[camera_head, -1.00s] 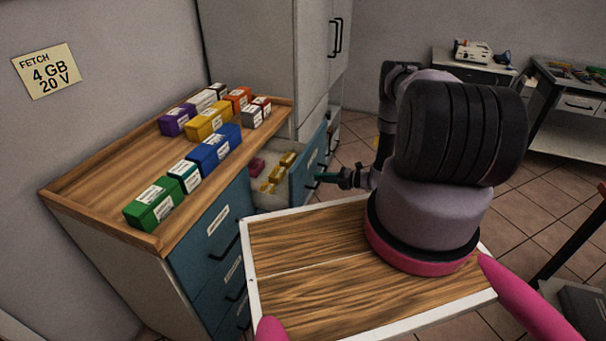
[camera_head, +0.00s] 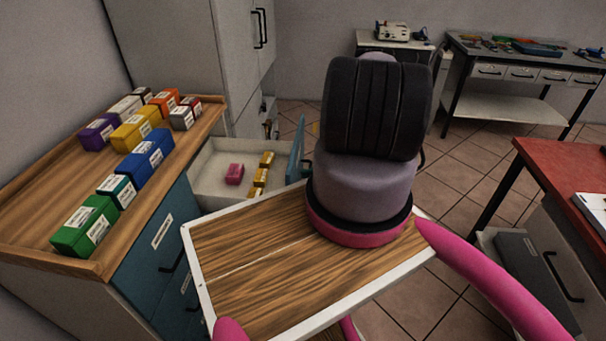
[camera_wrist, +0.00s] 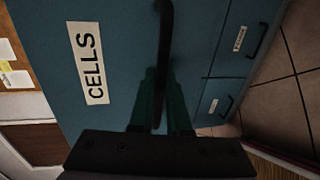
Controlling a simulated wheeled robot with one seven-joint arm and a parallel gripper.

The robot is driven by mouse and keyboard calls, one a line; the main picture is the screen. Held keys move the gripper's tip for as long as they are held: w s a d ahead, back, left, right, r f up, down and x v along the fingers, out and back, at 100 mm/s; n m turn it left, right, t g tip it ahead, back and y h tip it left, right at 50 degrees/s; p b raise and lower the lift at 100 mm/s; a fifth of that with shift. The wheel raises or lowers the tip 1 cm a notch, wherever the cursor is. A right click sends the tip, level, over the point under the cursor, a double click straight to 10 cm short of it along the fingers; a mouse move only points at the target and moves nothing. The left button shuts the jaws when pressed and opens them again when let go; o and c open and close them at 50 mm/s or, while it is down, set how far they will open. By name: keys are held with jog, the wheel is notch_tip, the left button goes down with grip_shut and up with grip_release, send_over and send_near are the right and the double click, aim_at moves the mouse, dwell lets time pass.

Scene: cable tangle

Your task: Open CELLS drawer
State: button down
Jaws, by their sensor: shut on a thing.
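The CELLS drawer (camera_head: 208,172) is pulled out of the teal cabinet, and its pale inside shows in the head view. Its teal front (camera_head: 298,150) is seen edge-on, partly behind my arm. A pink block (camera_head: 234,174) and several yellow blocks (camera_head: 260,178) lie in it. In the wrist view the drawer front carries a CELLS label (camera_wrist: 88,63) and a black bar handle (camera_wrist: 165,35). My gripper (camera_wrist: 162,92) is shut on that handle. In the head view my gripper is hidden behind my arm.
Coloured labelled boxes (camera_head: 147,152) stand on the wooden cabinet top (camera_head: 30,215). More teal drawers (camera_head: 165,240) lie below. A tall grey cabinet (camera_head: 180,60) stands behind. A red-topped bench (camera_head: 565,185) is at right. Tiled floor (camera_head: 465,165) is open between the furniture.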

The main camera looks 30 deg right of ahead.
dwell(0.3)
jog(key=c, duration=0.9)
grip_release()
jog(key=shift+d, duration=0.1)
jog(key=v, duration=1)
jog(key=shift+s+d, duration=0.25)
jog(key=shift+r, duration=0.1)
